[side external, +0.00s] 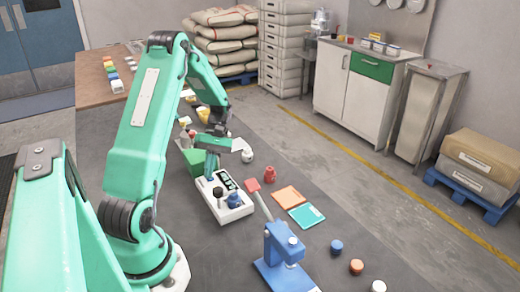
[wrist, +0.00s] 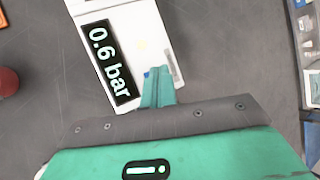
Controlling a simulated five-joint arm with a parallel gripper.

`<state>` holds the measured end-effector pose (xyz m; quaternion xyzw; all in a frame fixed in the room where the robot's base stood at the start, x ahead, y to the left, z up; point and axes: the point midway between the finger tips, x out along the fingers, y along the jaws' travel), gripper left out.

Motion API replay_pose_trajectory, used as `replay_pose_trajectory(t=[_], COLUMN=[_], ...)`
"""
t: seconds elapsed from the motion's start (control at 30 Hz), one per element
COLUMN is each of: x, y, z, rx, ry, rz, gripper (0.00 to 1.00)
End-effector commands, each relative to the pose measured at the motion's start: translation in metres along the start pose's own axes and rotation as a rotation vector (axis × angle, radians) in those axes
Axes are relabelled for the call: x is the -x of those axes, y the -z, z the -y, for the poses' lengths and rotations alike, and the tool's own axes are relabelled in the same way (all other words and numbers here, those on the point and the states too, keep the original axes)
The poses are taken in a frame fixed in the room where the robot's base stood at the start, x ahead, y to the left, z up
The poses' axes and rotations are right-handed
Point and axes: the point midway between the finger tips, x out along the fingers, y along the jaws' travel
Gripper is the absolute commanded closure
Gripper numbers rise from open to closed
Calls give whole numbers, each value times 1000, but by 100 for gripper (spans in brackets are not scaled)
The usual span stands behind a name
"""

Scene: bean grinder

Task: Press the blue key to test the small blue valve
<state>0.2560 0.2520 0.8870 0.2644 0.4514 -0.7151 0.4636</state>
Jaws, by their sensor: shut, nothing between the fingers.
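A white box (side external: 234,213) stands on the dark bench below my gripper, with a small dark display, a black part and a small blue valve-like part (side external: 234,200) on its top. In the wrist view the white box (wrist: 153,28) shows a display (wrist: 108,62) reading "0.6 bar". My gripper (wrist: 158,72) is shut and empty, with its fingertips over the box beside the display. A small blue patch (wrist: 147,74), perhaps the blue key, shows at the left of the fingertips, mostly hidden by them. I cannot tell whether they touch it.
A blue machine (side external: 284,262) stands in front on the bench. A red weight-like piece (side external: 270,174), an orange tile (side external: 288,195) and a teal tile (side external: 306,216) lie right of the box. A green block (side external: 194,160) stands behind it. Several small round pieces lie near the front right.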

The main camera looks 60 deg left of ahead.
Motion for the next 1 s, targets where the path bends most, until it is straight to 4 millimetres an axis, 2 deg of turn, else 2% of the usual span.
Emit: replay_pose_trajectory(t=[1.0], x=[14], y=[-8], z=[7], rx=[0], ry=[-1], rz=[0], gripper=[100])
